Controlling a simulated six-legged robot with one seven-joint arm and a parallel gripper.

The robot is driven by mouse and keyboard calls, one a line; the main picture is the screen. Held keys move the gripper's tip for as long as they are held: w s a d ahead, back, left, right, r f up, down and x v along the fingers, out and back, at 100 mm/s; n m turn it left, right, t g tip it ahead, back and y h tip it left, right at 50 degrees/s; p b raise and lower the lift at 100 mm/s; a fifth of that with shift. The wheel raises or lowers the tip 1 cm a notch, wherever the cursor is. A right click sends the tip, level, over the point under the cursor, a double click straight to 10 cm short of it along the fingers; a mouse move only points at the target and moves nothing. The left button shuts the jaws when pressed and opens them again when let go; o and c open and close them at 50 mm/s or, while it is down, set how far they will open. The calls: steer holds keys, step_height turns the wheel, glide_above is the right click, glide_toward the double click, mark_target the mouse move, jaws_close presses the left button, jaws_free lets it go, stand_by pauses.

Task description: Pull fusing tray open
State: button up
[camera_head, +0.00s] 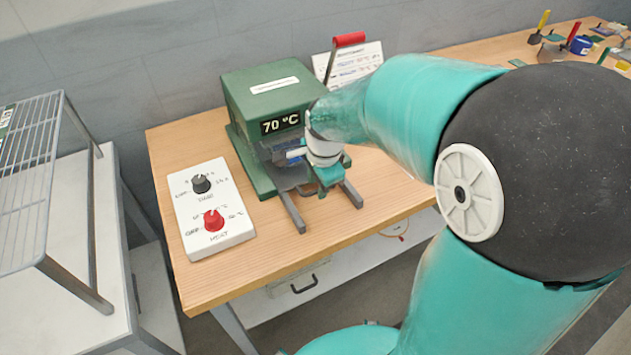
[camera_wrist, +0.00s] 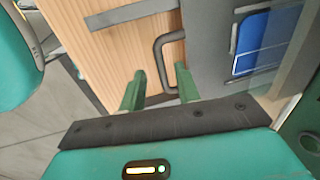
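The fusing tray (camera_head: 289,178) is a dark grey slide at the front of the green press (camera_head: 262,88), above two grey rails that stick out. In the wrist view the grey tray (camera_wrist: 210,55) holds a blue piece (camera_wrist: 258,42). A dark bent-bar handle (camera_wrist: 160,66) stands out from the tray's edge. My gripper (camera_wrist: 160,69) is open, its two green fingers apart with the handle's outer bar between their tips. I see no clear contact between fingers and bar. In the head view my wrist and arm hide the handle and part of the tray.
A white control box (camera_head: 214,208) with a black and a red knob lies left of the press. The press has a red-gripped lever (camera_head: 349,40) and a display reading 70 ºC. A wire rack (camera_head: 30,170) stands left. Bare wooden tabletop (camera_head: 290,248) lies in front.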

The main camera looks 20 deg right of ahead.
steer(key=shift+w+a+f, duration=0.1)
steer(key=shift+w+f, duration=0.1)
steer(key=shift+f, duration=0.45)
jaws_close()
steer(key=shift+s, duration=0.1)
